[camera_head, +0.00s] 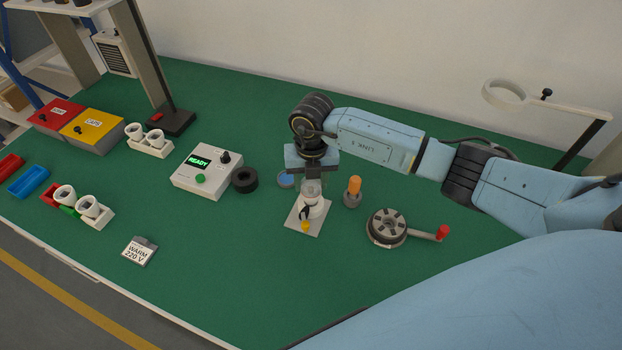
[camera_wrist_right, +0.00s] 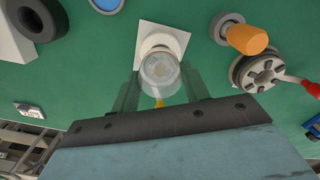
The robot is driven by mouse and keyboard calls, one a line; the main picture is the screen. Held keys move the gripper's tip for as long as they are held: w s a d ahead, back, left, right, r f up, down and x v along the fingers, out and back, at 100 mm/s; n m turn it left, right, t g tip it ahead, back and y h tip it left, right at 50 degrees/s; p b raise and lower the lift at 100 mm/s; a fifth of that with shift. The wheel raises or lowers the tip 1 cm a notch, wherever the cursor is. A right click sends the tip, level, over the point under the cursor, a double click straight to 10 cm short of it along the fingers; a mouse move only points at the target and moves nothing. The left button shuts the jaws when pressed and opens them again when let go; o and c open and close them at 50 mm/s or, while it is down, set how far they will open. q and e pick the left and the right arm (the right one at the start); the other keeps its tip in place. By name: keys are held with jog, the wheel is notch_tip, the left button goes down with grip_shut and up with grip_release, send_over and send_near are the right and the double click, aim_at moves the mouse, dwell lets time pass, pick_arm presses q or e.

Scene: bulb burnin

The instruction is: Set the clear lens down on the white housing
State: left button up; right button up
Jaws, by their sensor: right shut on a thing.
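The white housing (camera_head: 316,208) stands on a pale square plate (camera_head: 301,222), with a yellow part at its front. The clear lens (camera_wrist_right: 160,72) is between the fingers of my right gripper (camera_wrist_right: 158,88), which is shut on it. In the head view the lens (camera_head: 312,188) shows just under the gripper, directly over the housing. In the wrist view the lens covers most of the housing, and the plate (camera_wrist_right: 178,38) shows behind it. I cannot tell whether lens and housing touch. My left gripper is not in view.
An orange-topped piece (camera_head: 354,187) stands close right of the housing, and a round grey fixture (camera_head: 386,228) with a red-knobbed crank lies further right. A black ring (camera_head: 245,180) and a control box reading READY (camera_head: 205,172) are to the left. The front table middle is clear.

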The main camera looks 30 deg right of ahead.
aim_at(312, 181)
jog(key=shift+f, duration=0.25)
jog(key=o, duration=1)
jog(key=shift+r, duration=0.15)
notch_tip(312, 181, up, 13)
dwell(0.4)
